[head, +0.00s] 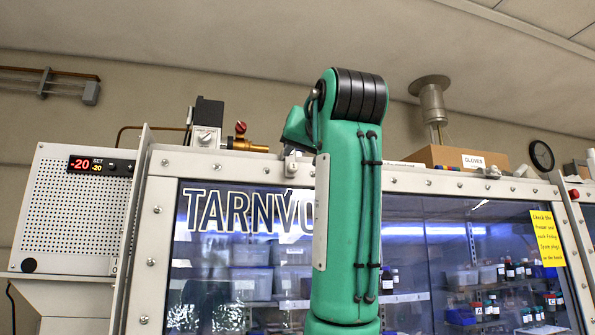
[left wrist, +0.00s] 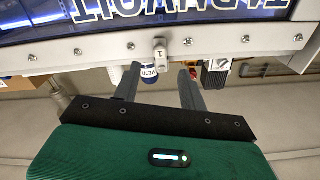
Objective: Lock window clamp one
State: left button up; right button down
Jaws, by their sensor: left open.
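Window clamp one looks to be the small pale metal clamp (head: 292,165) on the top rail of the window frame, just left of my green arm in the head view. In the left wrist view, which is upside down, the clamp (left wrist: 160,48) carries a small mark like a 1. My left gripper (left wrist: 160,72) is open, its two grey fingers apart and pointing toward the rail, with the clamp just beyond the gap between them. I cannot tell whether they touch anything. In the head view the fingers are hidden. My right gripper is not in view.
A blue and white labelled part (left wrist: 148,72) shows close to the left finger in the wrist view. A black valve block (head: 207,121) and brass fitting (head: 243,143) stand left of the clamp. A GLOVES box (head: 445,157) sits right. Another clamp (head: 492,172) is on the rail.

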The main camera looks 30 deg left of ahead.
pick_arm(q)
jog(key=b+v, duration=0.1)
jog(key=v, duration=0.5)
jog(key=shift+s+d, duration=0.25)
jog(key=shift+d, duration=0.1)
